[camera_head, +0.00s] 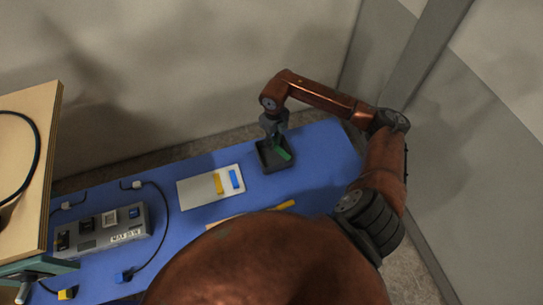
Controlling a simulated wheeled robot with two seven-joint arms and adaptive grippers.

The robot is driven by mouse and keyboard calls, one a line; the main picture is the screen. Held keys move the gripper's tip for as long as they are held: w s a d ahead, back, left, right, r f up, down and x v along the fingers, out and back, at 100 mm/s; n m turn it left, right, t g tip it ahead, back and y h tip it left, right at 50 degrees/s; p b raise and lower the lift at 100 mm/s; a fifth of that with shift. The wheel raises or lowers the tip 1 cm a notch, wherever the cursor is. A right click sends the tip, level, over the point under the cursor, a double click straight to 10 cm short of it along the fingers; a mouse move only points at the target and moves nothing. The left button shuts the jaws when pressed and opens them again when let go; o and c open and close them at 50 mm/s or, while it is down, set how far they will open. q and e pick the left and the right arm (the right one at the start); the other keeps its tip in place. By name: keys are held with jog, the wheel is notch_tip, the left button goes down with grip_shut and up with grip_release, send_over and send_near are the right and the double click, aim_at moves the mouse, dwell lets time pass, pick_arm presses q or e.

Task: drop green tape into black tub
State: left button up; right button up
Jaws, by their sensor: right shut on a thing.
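The black tub (263,159) sits on the blue table towards its far right end. My right gripper (275,138) reaches down from above, over the tub, and is shut on the green tape (283,153). The green tape shows as a small slanted strip at the fingertips, in front of the tub's inside. I cannot tell whether it touches the tub's floor or wall. My left gripper is not in view.
A white board (197,190) with a yellow strip (219,184) and a blue strip (235,179) lies left of the tub. A grey console (103,231) with cables stands further left. A yellow-ended item (285,205) lies near the front. A wooden panel (45,150) rises at far left.

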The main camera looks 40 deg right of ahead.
jog(key=o, duration=0.8)
jog(key=shift+r, duration=0.25)
notch_tip(320, 180, up, 12)
jog(key=shift+f, duration=0.25)
dwell(0.3)
